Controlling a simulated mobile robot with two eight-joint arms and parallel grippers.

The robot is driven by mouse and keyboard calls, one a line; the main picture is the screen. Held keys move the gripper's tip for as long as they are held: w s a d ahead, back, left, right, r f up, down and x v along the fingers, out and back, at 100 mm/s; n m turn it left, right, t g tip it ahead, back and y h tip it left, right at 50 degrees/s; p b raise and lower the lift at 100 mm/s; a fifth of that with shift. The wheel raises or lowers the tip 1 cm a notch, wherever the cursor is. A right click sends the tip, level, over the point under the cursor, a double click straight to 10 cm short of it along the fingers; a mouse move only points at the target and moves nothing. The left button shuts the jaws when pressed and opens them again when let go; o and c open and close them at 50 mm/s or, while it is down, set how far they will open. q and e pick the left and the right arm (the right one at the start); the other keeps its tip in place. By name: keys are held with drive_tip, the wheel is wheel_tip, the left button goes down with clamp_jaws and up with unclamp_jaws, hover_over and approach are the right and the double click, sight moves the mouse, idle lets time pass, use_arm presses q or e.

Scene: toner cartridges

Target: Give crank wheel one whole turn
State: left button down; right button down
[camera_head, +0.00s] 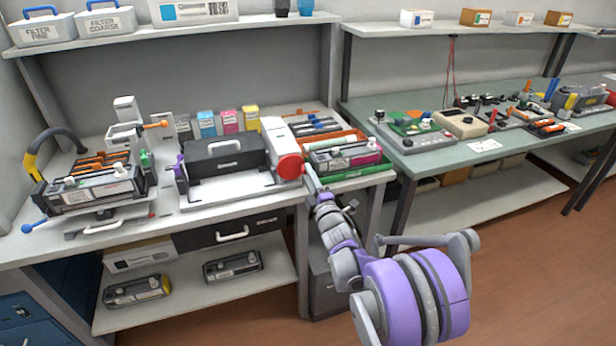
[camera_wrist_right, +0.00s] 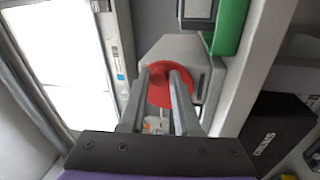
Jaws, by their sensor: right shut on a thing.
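The red crank wheel (camera_head: 290,167) is on the right end of a white machine (camera_head: 273,138) at the front of the left bench. My right gripper (camera_head: 306,174) reaches up to it from the lower right. In the right wrist view the red wheel (camera_wrist_right: 172,88) lies between the two grey fingers of my right gripper (camera_wrist_right: 166,70), which are shut on it. The fingers hide part of the wheel, so its exact turn angle cannot be told. My left gripper is not in view.
A green tray (camera_head: 350,175) with a cartridge stands close to the right of the wheel. A yellow and black hose (camera_head: 36,160) is far left. The floor (camera_head: 520,270) to the right is clear.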

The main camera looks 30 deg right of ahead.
drive_tip(key=shift+w+a+f+m+g+h+b, duration=0.15)
drive_tip(key=shift+f+m+h+b, duration=0.25)
drive_tip(key=shift+m, duration=1.3)
drive_tip(key=shift+s+a+f+m+g+h+b, duration=0.1)
drive_tip(key=shift+a+f+m+g+h+b, duration=0.25)
drive_tip(key=shift+m, duration=1.35)
drive_tip(key=shift+w+a+f+m+h+b, duration=0.1)
drive_tip(key=shift+f+m+h+b, duration=0.35)
drive_tip(key=shift+m, duration=1.25)
drive_tip(key=c, duration=0.6)
unclamp_jaws()
drive_tip(key=shift+c, duration=0.2)
drive_tip(key=v, duration=1.1)
